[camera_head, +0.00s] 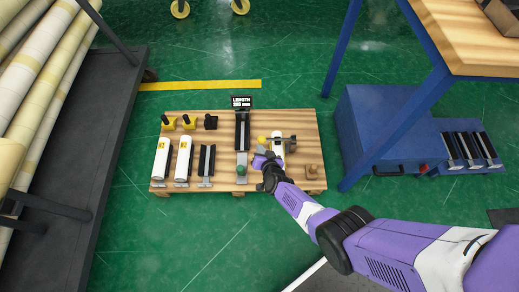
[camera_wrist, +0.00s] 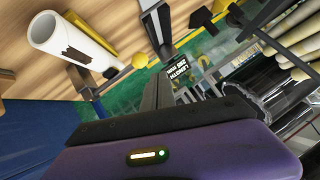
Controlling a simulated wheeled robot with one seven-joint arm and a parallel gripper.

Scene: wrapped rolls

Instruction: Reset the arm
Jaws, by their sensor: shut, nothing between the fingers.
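My purple arm reaches in from the lower right in the head view. My gripper (camera_head: 262,163) is low over the wooden pallet (camera_head: 225,125), between the length gauge and a white roll (camera_head: 278,147) on a stand. It is shut with nothing in it. In the wrist view the purple gripper body fills the bottom, and the view is tilted. The white roll (camera_wrist: 70,42), with a dark patch, shows there at the upper left, apart from the gripper. The length gauge's display (camera_head: 241,102) reads "LENGTH"; it also shows in the wrist view (camera_wrist: 188,68).
Two white rolls on stands (camera_head: 162,160) (camera_head: 183,160), an empty stand (camera_head: 206,163) and yellow and black pieces (camera_head: 189,122) are on the pallet's left. A rack of long rolls (camera_head: 45,85) stands left. A blue box (camera_head: 375,130) and blue-legged table (camera_head: 465,40) stand right. Green floor is open in front.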

